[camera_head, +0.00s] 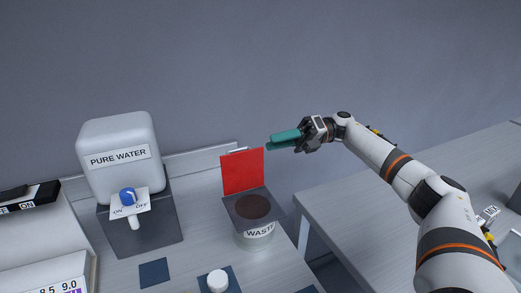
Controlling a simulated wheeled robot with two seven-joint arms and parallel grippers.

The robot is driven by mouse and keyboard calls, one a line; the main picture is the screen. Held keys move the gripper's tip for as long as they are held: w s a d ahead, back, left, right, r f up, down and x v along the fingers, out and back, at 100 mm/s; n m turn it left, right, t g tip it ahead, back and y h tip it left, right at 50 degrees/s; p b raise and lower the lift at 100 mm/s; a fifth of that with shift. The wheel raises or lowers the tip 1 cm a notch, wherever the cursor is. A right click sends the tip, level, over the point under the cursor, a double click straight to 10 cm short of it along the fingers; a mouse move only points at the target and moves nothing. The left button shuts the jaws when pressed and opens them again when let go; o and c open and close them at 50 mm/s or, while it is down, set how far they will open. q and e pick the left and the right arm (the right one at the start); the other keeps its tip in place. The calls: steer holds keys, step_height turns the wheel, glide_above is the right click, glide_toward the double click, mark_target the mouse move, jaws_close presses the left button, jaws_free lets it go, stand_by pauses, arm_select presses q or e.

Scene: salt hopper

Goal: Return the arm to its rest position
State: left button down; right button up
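My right arm reaches in from the right edge. My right gripper (284,139) has teal fingers and points left, in the air just right of and above the top edge of an upright red panel (243,171). The fingers overlap in this view, so their gap cannot be judged. I see nothing clearly held in them. The red panel stands at the back edge of the waste container (258,233), whose top shows a dark round opening. My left gripper is not in view.
A white pure water tank (121,143) with a blue knob (128,195) stands at left. A small white-capped container (217,280) stands on a dark blue square in front. A second table (345,205) extends at right, past a gap. The air around the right gripper looks clear.

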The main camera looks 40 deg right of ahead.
steer(key=shift+s+d, duration=0.15)
steer(key=shift+d, duration=0.4)
